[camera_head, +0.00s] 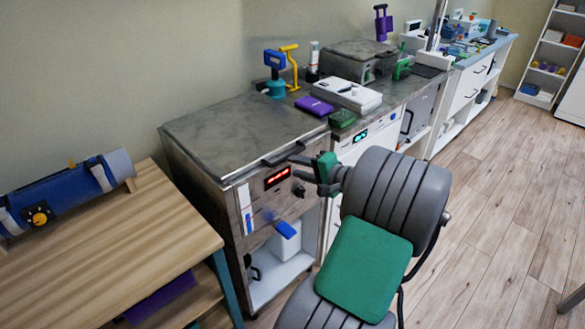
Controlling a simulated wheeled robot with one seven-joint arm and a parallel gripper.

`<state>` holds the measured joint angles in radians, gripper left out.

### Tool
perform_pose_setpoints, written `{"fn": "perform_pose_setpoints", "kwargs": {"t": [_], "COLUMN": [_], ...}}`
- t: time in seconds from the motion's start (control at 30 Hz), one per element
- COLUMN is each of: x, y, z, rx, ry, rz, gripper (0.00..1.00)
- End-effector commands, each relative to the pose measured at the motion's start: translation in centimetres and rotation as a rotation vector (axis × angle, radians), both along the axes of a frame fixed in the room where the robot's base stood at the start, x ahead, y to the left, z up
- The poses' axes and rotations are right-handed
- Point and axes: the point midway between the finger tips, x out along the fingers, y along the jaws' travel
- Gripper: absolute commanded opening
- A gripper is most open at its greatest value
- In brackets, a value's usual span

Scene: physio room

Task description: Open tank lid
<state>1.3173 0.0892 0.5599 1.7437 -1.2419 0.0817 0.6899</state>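The tank is a grey steel cabinet (231,205) with a red lit display (277,177) on its front. Its flat grey lid (235,132) lies down, closed over the top. A dark bar handle (283,156) runs along the lid's front right edge. My gripper (295,166) is at the front of the tank, by the right end of the handle. Its two dark fingers are spread apart and point left toward the handle. I see nothing between them. Whether a finger touches the handle, I cannot tell.
A wooden table (110,250) with a blue roll device (70,195) stands left of the tank. The counter to the right holds a purple box (314,105), a white device (345,94) and a green box (342,118). Wooden floor (490,200) is clear at right.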

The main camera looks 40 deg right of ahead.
Motion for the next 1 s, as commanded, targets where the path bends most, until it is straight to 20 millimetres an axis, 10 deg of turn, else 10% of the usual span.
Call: {"fn": "perform_pose_setpoints", "kwargs": {"t": [0.13, 0.6, 1.0], "x": [-1.8, 5.3, 5.6], "y": [-3.0, -2.7, -2.7], "z": [0.3, -1.0, -1.1], "rx": [0.074, 0.073, 0.071], "ry": [-0.086, -0.087, -0.086], "rz": [-0.076, -0.074, -0.076], "gripper": [0.33, 0.33, 0.23]}}
